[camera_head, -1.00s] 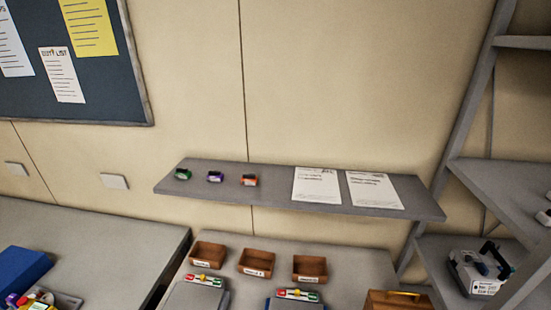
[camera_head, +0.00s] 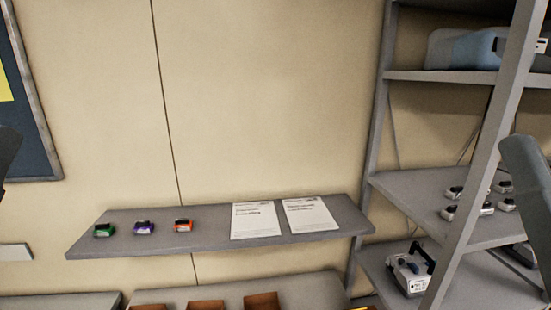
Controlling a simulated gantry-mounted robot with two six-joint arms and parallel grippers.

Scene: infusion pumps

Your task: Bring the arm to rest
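Neither of my grippers shows in the head view. A dark shape cuts in at the left edge and a grey rounded link at the right edge. They look like parts of my arms, but no fingers are visible on either. Whether anything is held is hidden.
A wall shelf (camera_head: 200,235) holds green (camera_head: 104,230), purple (camera_head: 144,228) and orange (camera_head: 183,226) small items and two paper sheets (camera_head: 256,221). Brown bins (camera_head: 263,301) show at the bottom. A rack (camera_head: 425,188) at right holds several small devices and a white pump-like device (camera_head: 408,272).

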